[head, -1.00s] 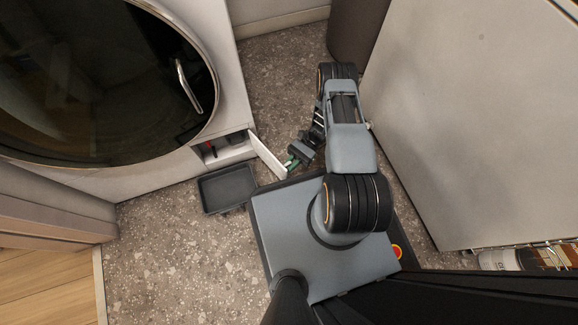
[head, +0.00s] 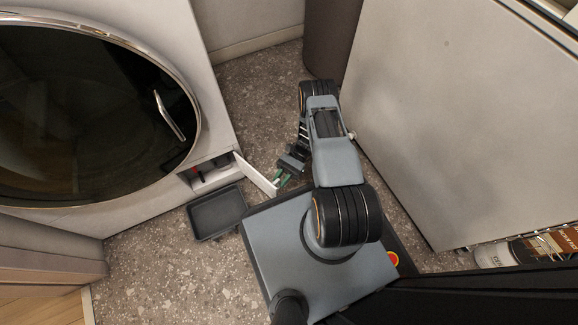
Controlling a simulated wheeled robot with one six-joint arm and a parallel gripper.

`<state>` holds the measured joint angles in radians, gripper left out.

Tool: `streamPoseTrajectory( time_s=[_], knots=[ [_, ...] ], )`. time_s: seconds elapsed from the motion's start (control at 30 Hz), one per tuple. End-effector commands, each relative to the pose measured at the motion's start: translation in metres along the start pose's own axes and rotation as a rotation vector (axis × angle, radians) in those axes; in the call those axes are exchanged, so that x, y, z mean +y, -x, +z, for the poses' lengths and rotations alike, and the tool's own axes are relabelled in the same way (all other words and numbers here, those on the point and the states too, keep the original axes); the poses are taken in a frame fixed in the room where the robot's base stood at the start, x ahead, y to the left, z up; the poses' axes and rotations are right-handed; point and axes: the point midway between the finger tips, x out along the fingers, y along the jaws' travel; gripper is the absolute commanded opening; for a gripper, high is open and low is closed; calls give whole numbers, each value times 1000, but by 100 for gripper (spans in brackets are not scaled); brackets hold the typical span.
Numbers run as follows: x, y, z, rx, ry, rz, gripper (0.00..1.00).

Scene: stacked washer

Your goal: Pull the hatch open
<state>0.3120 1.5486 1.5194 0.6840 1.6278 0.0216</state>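The hatch (head: 256,174) is a small white flap low on the front of the washer (head: 215,120). It stands swung out from its opening (head: 208,174), which shows a dark inside with a bit of red. My gripper (head: 283,178) has green fingertips and is low at the free end of the hatch, on its right side. The fingertips are small and partly hidden, so I cannot tell whether they are open or shut, or whether they touch the flap.
A dark shallow tray (head: 217,212) lies on the speckled floor below the opening, close to my base. The large round washer door (head: 80,120) with its silver handle (head: 170,115) is shut. A pale panel (head: 460,110) bounds the right side, with a dark bin-like object (head: 328,45) behind my arm.

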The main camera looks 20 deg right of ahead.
Motion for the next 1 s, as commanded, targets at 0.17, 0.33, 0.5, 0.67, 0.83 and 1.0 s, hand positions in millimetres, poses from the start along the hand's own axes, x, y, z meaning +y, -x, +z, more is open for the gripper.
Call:
streamPoseTrajectory(
  time_s=[0.17, 0.33, 0.5, 0.67, 0.83, 1.0],
  knots=[
    [0, 36, 0, 3, 2, -5, 22],
    [1, 72, 0, 3, 1, -4, 22],
    [1, 99, -1, 4, 1, -3, 22],
    [1, 115, -1, 1, 1, -2, 22],
    [1, 123, 0, 1, 0, -1, 22],
    [1, 125, 0, 1, -1, -1, 22]
  ],
)
